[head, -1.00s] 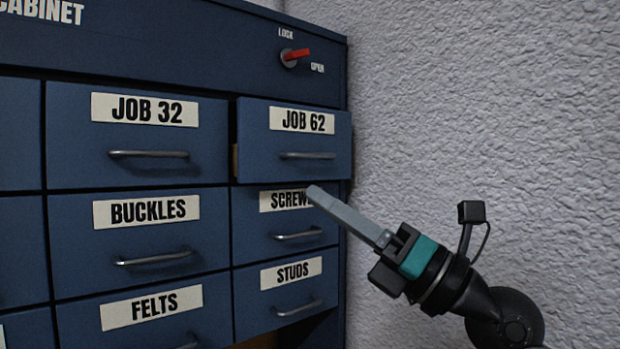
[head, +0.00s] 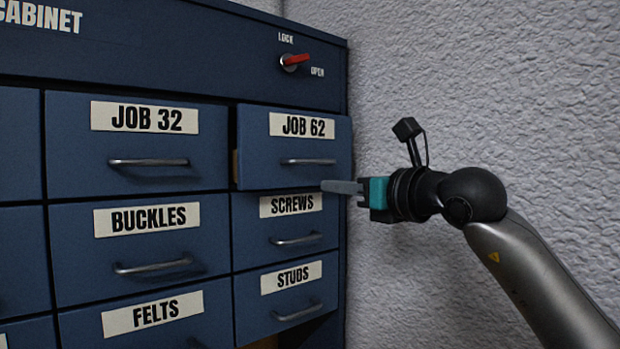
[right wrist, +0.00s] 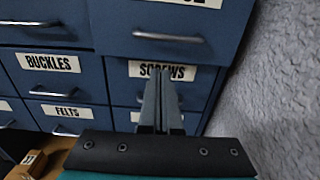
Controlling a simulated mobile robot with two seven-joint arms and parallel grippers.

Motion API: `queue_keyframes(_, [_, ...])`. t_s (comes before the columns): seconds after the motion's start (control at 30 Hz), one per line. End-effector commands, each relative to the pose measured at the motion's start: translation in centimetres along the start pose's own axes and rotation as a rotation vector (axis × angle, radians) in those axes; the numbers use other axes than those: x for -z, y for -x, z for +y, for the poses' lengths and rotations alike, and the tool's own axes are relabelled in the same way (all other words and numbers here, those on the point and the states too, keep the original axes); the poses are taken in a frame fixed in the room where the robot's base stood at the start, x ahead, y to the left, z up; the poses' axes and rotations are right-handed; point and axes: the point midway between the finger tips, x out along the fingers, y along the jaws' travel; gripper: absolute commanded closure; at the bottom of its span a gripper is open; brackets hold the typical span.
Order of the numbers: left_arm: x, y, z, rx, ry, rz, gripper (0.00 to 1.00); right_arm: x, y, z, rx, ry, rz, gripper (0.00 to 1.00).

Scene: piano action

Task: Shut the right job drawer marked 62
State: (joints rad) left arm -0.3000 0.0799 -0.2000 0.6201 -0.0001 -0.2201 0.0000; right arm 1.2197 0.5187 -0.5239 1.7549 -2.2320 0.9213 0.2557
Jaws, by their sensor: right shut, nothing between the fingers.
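The blue drawer marked JOB 62 (head: 255,150) is at the upper right of the cabinet in the head view. It stands a little out from the cabinet front, with a strip of its wooden side showing at left. Its metal handle (head: 308,161) is free. My right gripper (head: 324,186) is shut and empty, its fingers pointing left near the drawer's lower right edge. In the right wrist view the shut fingers (right wrist: 165,74) overlap the SCREWS label, just below the JOB 62 drawer (right wrist: 120,30). Contact cannot be told. My left gripper is not in view.
The JOB 32 drawer (head: 75,160) is beside it at left; the SCREWS drawer (head: 250,235) and STUDS drawer (head: 255,313) are below. A red lock lever (head: 296,60) is above, pointing toward OPEN. A rough pale wall (head: 480,80) borders the cabinet at right.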

Motion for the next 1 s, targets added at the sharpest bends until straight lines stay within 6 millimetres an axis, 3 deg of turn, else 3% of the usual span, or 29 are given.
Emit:
queue_keyframes(0.2, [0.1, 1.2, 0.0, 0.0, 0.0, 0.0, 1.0, -0.2, -3.8, 0.1, -0.001, -0.001, 0.001, 1.0])
queue_keyframes(0.4, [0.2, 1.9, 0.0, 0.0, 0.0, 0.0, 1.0, -0.2, -6.0, 0.1, -0.002, 0.0, 0.0, 1.0])
queue_keyframes(0.63, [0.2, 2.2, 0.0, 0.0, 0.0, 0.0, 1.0, 0.0, -7.1, 0.1, -0.002, 0.0, 0.0, 1.0])
queue_keyframes(1.0, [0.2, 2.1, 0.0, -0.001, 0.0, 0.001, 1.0, 0.0, -7.1, 0.1, -0.002, 0.001, -0.001, 1.0])
